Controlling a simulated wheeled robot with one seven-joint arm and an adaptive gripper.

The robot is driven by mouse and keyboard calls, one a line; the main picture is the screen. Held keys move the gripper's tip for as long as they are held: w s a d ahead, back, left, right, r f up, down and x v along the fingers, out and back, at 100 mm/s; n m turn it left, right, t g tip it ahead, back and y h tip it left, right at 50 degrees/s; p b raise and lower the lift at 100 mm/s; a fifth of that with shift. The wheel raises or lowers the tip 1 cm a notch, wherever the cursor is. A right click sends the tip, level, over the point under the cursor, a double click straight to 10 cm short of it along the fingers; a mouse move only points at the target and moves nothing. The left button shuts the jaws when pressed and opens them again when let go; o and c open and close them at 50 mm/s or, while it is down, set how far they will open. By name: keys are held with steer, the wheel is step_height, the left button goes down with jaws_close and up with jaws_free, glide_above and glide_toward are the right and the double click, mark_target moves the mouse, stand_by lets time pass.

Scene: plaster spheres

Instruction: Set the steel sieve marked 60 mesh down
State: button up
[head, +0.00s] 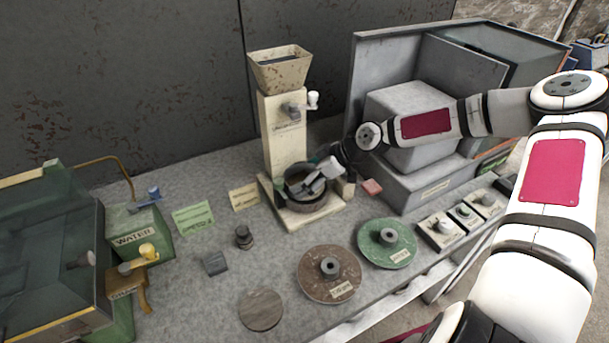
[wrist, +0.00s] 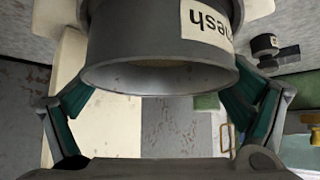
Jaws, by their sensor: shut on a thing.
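The steel sieve (wrist: 155,60) is a dark grey round pan. In the wrist view it fills the upper middle, with a cream label of which only "mesh" can be read; the number is hidden. In the head view the sieve (head: 308,206) is at the cream base below the hopper machine. My gripper (head: 318,180) is shut on the sieve, and in the wrist view its teal-padded fingers (wrist: 160,92) are on either side of it. I cannot tell whether the sieve touches the base below.
The cream hopper machine (head: 283,130) rises right behind the sieve. A brown disc (head: 312,285) and a green disc (head: 372,252) lie in front. A green water box (head: 135,236) stands left, a grey cabinet (head: 385,60) right. Bare bench lies around the small dark weights (head: 244,238).

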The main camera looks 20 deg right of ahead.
steer(key=shift+f, duration=0.8)
steer(key=o, duration=0.9)
steer(key=shift+o, duration=0.2)
steer(key=shift+r+p, duration=0.5)
steer(key=shift+r, duration=1.5)
steer(key=shift+s, duration=0.1)
